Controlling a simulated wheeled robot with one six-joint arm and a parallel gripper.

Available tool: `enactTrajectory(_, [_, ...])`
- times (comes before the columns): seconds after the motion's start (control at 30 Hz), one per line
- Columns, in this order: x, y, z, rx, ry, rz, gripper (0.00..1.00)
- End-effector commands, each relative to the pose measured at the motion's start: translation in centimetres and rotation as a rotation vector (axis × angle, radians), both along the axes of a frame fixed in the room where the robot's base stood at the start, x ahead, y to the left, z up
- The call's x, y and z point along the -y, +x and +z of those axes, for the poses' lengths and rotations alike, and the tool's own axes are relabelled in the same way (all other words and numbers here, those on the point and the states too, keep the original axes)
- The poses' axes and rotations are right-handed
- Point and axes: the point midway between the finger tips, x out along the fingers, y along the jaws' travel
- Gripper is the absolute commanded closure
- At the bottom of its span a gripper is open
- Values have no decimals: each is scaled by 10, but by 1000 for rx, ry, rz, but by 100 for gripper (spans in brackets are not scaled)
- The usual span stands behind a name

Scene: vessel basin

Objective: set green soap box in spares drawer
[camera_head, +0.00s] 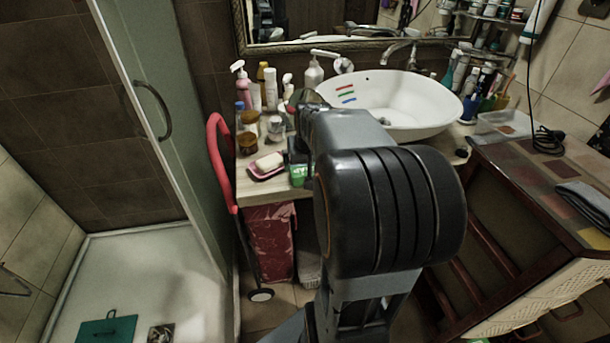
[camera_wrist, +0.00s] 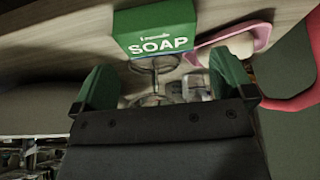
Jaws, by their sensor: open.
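The green soap box (camera_head: 298,175), marked SOAP, stands on the counter near its front edge, to the right of a pink soap dish. In the wrist view the green soap box (camera_wrist: 155,33) is at the top centre, ahead of my gripper (camera_wrist: 163,88). My gripper's two green fingertips are apart with nothing held between them, and the box lies beyond them. In the head view my arm hides most of the gripper. I cannot make out which drawer is the spares drawer.
The pink dish (camera_head: 267,170) with a pale soap bar is close beside the box. Bottles and jars (camera_head: 248,120) crowd behind. A white basin (camera_head: 400,102) stands behind my arm. A wooden cabinet with wicker fronts (camera_head: 530,310) is at right. A red-handled trolley (camera_head: 222,165) stands at the counter's left.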

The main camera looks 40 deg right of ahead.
Motion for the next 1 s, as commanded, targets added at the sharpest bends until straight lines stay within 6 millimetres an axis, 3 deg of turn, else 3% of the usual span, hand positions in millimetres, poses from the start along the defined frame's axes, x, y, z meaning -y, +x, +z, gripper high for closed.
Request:
enactTrajectory(0.17, [2, 2, -9, -3, 2, -1, 0])
enactTrajectory(0.5, [10, 15, -48, -3, 2, -1, 0])
enactTrajectory(0.83, [11, 17, -52, 0, 0, 0, 0])
enactTrajectory(1.0, [11, 17, -52, 0, 0, 0, 14])
